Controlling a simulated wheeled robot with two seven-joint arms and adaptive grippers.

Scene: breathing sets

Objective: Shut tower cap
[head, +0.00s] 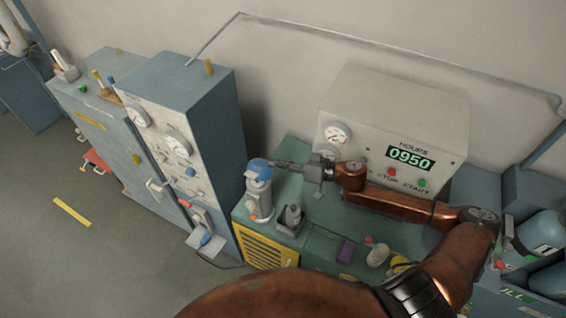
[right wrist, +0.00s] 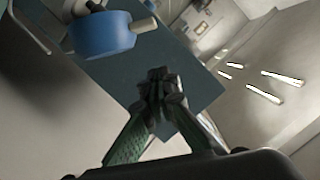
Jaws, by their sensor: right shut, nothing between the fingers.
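The tower (head: 259,197) is a grey cylinder with a blue cap (head: 258,167), standing on the green unit in the head view. The cap sits at the tower's top and looks slightly tilted; I cannot tell whether it is fully seated. My right gripper (head: 274,164) is shut and empty, its fingertips right beside the cap on its right side. I cannot tell if they touch it. In the right wrist view the blue cap (right wrist: 104,36) shows at upper left, apart in the picture from the closed fingertips (right wrist: 160,77). My left gripper is not in view.
A beige console (head: 392,115) reading 0950 stands behind my right arm. A tall blue-grey cabinet (head: 215,110) with gauges stands left of the tower. A small grey holder (head: 291,220) and a purple block (head: 346,250) are on the green unit. Gas cylinders (head: 540,240) are at the right.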

